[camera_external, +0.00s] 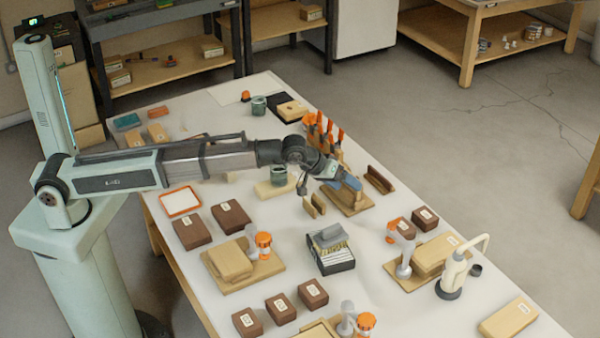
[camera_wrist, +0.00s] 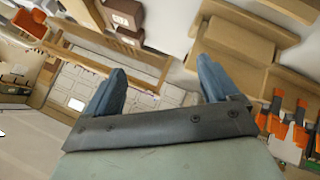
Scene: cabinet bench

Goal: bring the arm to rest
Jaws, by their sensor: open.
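My gripper (camera_external: 352,183) is at the end of my outstretched arm, above a wooden stand (camera_external: 347,198) in the middle of the white bench (camera_external: 376,288). In the wrist view its two blue fingers (camera_wrist: 160,88) are spread apart, with nothing held between them. The view is tilted, and wooden pieces (camera_wrist: 238,42) lie beyond the right finger. I cannot tell from these frames whether the fingers touch the stand.
Orange-handled tools (camera_external: 323,130) stand just behind my gripper; they also show in the wrist view (camera_wrist: 297,125). A black box (camera_external: 331,257), brown boxes (camera_external: 231,217) and a cream lamp-like fixture (camera_external: 455,272) stand nearer the camera. The bench's front middle has bare patches.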

